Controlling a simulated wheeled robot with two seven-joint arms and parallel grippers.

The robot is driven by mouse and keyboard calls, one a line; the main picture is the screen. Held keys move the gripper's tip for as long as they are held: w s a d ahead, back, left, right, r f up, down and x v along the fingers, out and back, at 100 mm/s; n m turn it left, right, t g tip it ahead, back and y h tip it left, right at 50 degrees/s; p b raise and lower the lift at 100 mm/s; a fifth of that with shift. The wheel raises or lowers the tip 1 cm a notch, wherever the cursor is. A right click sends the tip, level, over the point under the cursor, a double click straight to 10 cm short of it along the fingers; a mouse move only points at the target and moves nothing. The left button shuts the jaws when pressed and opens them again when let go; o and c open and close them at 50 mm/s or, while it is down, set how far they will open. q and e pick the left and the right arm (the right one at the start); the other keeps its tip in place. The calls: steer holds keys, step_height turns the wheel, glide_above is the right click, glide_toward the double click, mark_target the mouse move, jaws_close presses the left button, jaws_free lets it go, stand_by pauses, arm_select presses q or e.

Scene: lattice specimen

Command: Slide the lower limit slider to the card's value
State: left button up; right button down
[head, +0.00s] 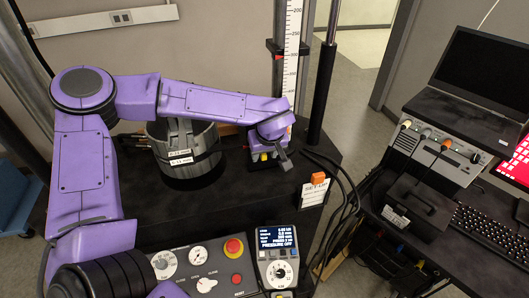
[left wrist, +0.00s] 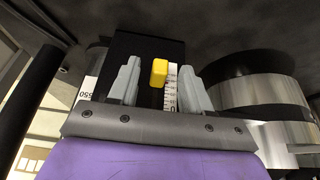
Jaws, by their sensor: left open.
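The yellow slider tab (left wrist: 159,72) stands on a dark block by a white scale (left wrist: 171,88) in the left wrist view. My left gripper (left wrist: 160,85) is open, with one finger on each side of the tab. Gaps show between the tab and both fingers; depth is hard to judge. In the head view my left gripper (head: 285,160) is low at the scale column (head: 291,45), partly hiding the slider; a bit of yellow (head: 263,157) shows beneath it. The white set-up card (head: 313,193) stands to the right; its value is too small to read. My right gripper is not in view.
A banded metal cylinder (head: 190,160) stands left of the slider. The control panel (head: 215,270) with a red button is in front; its display (head: 277,238) reads "PRESSURE OFF". A dark post (head: 324,80) and hanging cables are at right. A laptop (head: 487,70) stands farther right.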

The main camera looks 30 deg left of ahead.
arm_select(q)
steer(key=p+v, duration=0.5)
steer(key=v, duration=0.1)
stand_by(0.4)
steer(key=shift+d, duration=0.1)
steer(key=b+v, duration=0.1)
steer(key=v, duration=0.9)
steer(key=shift+r+b, duration=0.3)
steer(key=shift+b, duration=0.1)
